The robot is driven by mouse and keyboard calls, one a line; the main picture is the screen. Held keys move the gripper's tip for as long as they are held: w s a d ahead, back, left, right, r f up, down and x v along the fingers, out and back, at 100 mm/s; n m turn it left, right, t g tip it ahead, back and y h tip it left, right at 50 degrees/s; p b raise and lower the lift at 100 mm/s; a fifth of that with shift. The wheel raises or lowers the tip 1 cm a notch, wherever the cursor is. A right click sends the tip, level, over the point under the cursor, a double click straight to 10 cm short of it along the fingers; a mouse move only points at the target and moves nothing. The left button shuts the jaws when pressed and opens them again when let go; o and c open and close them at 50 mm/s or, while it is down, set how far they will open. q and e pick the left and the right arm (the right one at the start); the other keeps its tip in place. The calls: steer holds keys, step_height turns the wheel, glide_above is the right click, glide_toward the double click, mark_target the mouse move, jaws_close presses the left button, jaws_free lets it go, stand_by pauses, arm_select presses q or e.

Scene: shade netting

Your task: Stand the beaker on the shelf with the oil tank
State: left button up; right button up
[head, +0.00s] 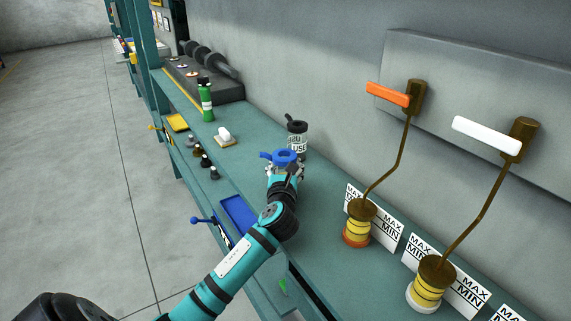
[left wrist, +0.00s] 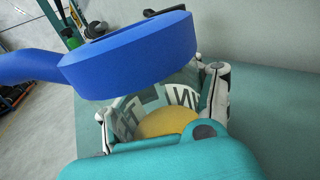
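A blue ring with a side handle (head: 284,156) sits at my left gripper (head: 284,171) over the bench. I take it as the top of the beaker. In the left wrist view the blue ring (left wrist: 130,52) covers the upper middle. Below it a pale body with black letters (left wrist: 180,97) and a yellow patch lies between the fingers of my left gripper (left wrist: 165,105), which appear shut on it. The beaker's base is hidden. Two yellow banded vessels (head: 361,222) and (head: 432,282) stand by MAX/MIN cards; I cannot tell which is the oil tank. My right gripper is not in view.
A black-topped container with a USE label (head: 297,137) stands just behind the blue ring. A green bottle (head: 205,99) and a white-topped block (head: 224,135) stand farther left. Brown pipes with orange and white handles rise at right.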

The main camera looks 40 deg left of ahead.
arm_select(q)
steer(key=o, duration=1.1)
steer(key=shift+r, duration=0.2)
steer(key=v, duration=1.2)
steer(key=shift+s, duration=0.1)
